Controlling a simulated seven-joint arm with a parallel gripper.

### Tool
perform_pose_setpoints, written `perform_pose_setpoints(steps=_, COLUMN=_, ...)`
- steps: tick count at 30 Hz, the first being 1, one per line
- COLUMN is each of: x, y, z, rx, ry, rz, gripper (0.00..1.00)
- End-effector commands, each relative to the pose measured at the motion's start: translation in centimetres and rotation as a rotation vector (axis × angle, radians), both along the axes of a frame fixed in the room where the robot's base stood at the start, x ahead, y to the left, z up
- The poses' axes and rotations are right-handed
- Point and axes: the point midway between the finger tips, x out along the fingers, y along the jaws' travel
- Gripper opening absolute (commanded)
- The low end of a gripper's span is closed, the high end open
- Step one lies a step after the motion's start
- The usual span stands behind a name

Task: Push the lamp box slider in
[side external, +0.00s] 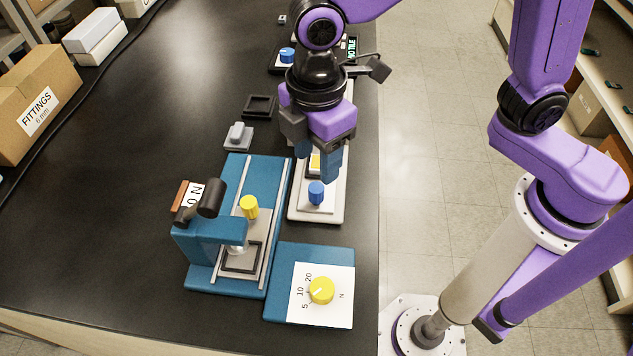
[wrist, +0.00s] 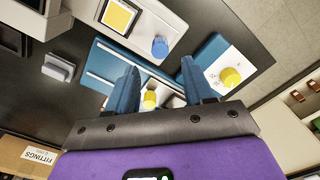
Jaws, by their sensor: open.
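A long white unit (side external: 335,205) with a lit yellow window and a blue knob (side external: 316,193) looks like the lamp box with its slider. In the wrist view the unit (wrist: 178,25) is at the top, with its yellow window (wrist: 118,17) left of the blue knob (wrist: 160,47). My gripper (side external: 317,166) is open and empty above this unit, over the window and behind the knob in the side view. Its fingers partly hide the window there. In the wrist view my gripper (wrist: 160,66) points below the knob, with clear space between the fingers. No contact shows.
A blue profiler stage (side external: 229,175) with a yellow knob (side external: 249,206) stands left of the unit. A blue dial box (side external: 284,318) is in front. A small grey block (side external: 238,135), a dark tray (side external: 259,106) and another blue-knobbed device (side external: 287,55) lie farther back.

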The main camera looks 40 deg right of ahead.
Motion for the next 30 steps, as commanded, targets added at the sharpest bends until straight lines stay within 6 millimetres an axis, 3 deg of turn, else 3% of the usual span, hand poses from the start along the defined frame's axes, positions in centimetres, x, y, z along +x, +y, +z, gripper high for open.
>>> perform_pose_setpoints(steps=6, x=-0.1, y=-0.1, z=-4.1, rx=-0.006, ry=0.003, rz=-0.001, gripper=0.52)
perform_pose_setpoints(steps=12, x=0.0, y=0.0, z=-6.5, rx=-0.002, ry=0.001, rz=-0.001, gripper=0.52)
perform_pose_setpoints(steps=25, x=0.0, y=0.0, z=-7.5, rx=0.0, ry=0.0, rz=-0.001, gripper=0.52)
perform_pose_setpoints(steps=26, x=0.0, y=0.0, z=-7.5, rx=0.0, ry=0.0, rz=-0.001, gripper=0.49)
perform_pose_setpoints(steps=30, x=0.0, y=0.0, z=-7.5, rx=0.0, ry=0.0, rz=-0.001, gripper=0.03)
